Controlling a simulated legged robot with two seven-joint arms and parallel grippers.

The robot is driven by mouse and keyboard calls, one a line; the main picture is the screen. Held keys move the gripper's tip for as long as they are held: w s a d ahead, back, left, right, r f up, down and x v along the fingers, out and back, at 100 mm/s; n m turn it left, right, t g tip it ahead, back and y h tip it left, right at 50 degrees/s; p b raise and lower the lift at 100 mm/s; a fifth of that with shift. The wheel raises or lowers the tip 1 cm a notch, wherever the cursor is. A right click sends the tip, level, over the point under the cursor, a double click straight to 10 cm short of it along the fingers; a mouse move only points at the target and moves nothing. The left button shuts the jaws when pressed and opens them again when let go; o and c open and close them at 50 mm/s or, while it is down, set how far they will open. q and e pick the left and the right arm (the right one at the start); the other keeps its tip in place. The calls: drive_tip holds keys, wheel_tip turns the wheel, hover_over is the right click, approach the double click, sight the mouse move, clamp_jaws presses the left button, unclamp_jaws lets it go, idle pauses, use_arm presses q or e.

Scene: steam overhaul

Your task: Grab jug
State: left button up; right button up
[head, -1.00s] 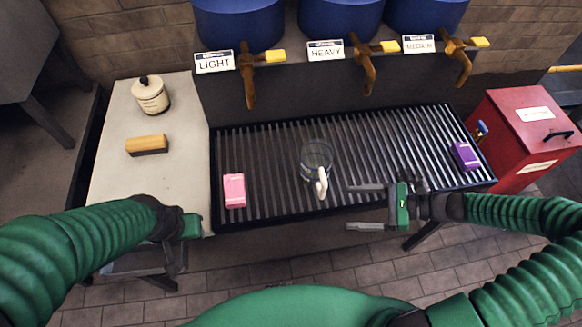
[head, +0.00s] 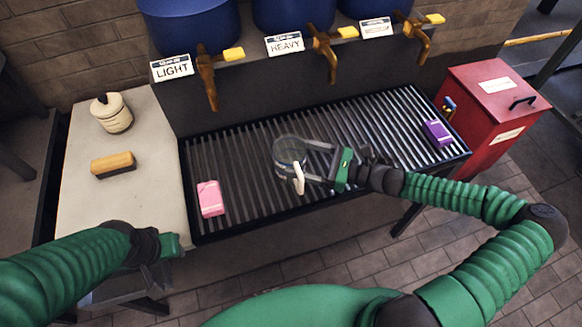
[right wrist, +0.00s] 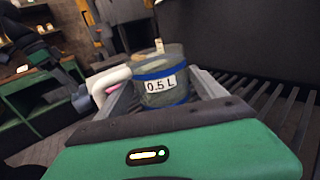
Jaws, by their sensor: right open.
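The jug (head: 289,153) is a clear glass vessel with a pale handle (head: 299,180) on its near side. It stands upright on the slatted grate (head: 240,190). In the right wrist view the jug (right wrist: 165,80) shows blue bands and a "0.5 L" label. My right gripper (head: 318,163) is open, its fingers reaching in from the right to the jug's side. In the right wrist view the jug sits between or just beyond the fingertips, with the handle (right wrist: 108,82) by the left finger. My left gripper (head: 172,247) is at lower left by the pale counter; its fingers cannot be made out.
A pink block (head: 210,199) and a purple block (head: 437,133) lie on the grate. Brass taps (head: 327,57) hang over its back edge. A red bin (head: 490,110) stands right.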

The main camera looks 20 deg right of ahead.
drive_tip(key=shift+x, duration=0.95)
drive_tip(key=shift+w, duration=0.1)
drive_tip(key=c, duration=1.2)
